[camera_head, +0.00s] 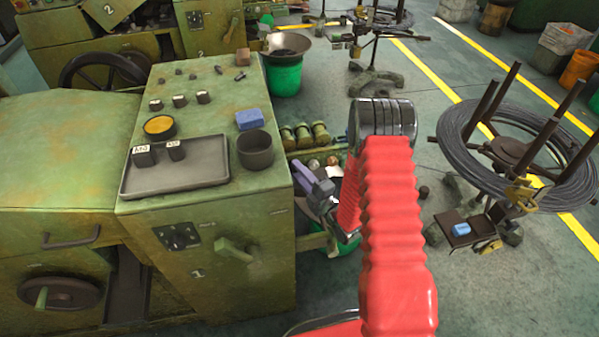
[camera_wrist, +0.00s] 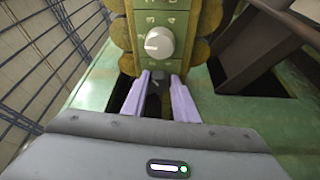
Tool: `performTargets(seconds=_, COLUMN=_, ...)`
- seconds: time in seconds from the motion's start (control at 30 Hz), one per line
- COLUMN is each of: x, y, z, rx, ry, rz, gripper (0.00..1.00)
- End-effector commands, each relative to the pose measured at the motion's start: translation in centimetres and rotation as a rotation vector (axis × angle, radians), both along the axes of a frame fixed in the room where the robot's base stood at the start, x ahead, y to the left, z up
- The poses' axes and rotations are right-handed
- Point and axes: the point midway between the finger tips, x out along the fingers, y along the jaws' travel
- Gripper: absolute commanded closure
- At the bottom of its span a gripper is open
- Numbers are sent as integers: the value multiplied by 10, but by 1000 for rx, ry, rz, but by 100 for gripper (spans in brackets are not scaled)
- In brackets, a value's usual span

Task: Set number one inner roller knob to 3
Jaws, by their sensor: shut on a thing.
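My gripper (camera_wrist: 161,84) with its purple fingers is at the right side of the green machine marked 1 (camera_head: 225,285); it also shows in the head view (camera_head: 308,180). In the wrist view the fingers are shut on a dark knob-like part (camera_wrist: 154,104), mostly hidden between them. Just beyond the fingertips is a light grey round knob (camera_wrist: 159,43) on a green panel (camera_wrist: 160,20), with small digits around it, too blurred to read surely. The fingers do not touch this light knob. The pointer setting of the held part cannot be seen.
Several ribbed rollers (camera_head: 303,136) stick out of the machine's right side near my gripper. A grey tray (camera_head: 180,180), a dark cup (camera_head: 255,150) and a blue block (camera_head: 249,119) are on its top. A wire coil stand (camera_head: 515,150) is on the right.

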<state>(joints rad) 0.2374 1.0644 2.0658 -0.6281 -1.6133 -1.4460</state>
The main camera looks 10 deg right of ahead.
Motion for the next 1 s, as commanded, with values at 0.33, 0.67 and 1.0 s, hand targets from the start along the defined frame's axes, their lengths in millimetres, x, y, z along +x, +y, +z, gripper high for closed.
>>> performTargets(seconds=0.33, x=-2, y=-3, z=-6, rx=2, ry=15, rz=-9, gripper=96)
performTargets(seconds=0.67, x=-1, y=-1, z=-3, rx=1, ry=8, rz=-4, gripper=55)
performTargets(seconds=1.0, x=0, y=-1, z=3, rx=1, ry=3, rz=-2, gripper=55)
